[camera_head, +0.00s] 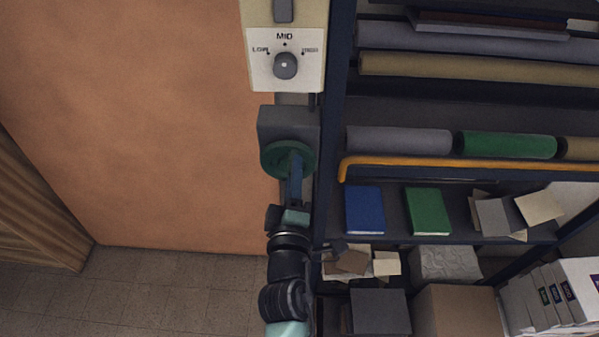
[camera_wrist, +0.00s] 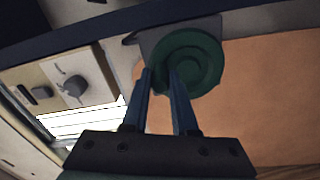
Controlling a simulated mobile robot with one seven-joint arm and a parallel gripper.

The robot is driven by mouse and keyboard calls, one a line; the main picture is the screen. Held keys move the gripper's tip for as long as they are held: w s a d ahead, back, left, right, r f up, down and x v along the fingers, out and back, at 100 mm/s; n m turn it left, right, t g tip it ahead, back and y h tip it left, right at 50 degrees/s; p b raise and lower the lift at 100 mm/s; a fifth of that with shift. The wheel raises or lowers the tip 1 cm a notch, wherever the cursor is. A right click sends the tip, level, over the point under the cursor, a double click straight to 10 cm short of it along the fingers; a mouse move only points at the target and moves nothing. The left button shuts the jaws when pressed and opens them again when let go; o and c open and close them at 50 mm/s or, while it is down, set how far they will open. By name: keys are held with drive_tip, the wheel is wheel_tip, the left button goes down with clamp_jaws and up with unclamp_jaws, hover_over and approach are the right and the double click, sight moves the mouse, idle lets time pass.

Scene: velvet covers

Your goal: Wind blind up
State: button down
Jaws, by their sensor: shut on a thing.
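A round green winder wheel (camera_head: 274,160) is mounted on a grey box (camera_head: 290,122) at the edge of the shelving. In the wrist view the wheel (camera_wrist: 187,62) fills the top middle, with raised rings on its face. My gripper (camera_head: 293,172) reaches up to the wheel from below. In the wrist view its two blue fingers (camera_wrist: 163,82) are closed on the lower left part of the wheel; the exact grip point is partly hidden between them. Bright pale slats (camera_wrist: 85,122) show at lower left in the wrist view; I cannot tell if they are the blind.
A dial panel (camera_head: 285,78) marked LOW, MID and HIGH sits just above the wheel. Shelving at right holds fabric rolls (camera_head: 507,145), a blue book (camera_head: 364,210) and a green book (camera_head: 427,211). An orange wall (camera_head: 150,130) and clear floor (camera_head: 170,290) lie left.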

drive_tip(key=shift+a+r+n, duration=0.15)
drive_tip(key=shift+a+n, duration=0.25)
drive_tip(key=shift+n, duration=0.45)
drive_tip(key=shift+a+r+n, duration=0.1)
drive_tip(key=shift+a+n, duration=0.3)
drive_tip(key=shift+n, duration=0.45)
drive_tip(key=c, duration=0.7)
unclamp_jaws()
drive_tip(key=shift+f, duration=0.1)
drive_tip(key=shift+s, duration=0.25)
drive_tip(key=s+b, duration=0.4)
drive_tip(key=s, duration=0.8)
drive_tip(key=shift+s+b, duration=0.25)
drive_tip(key=shift+b, duration=0.05)
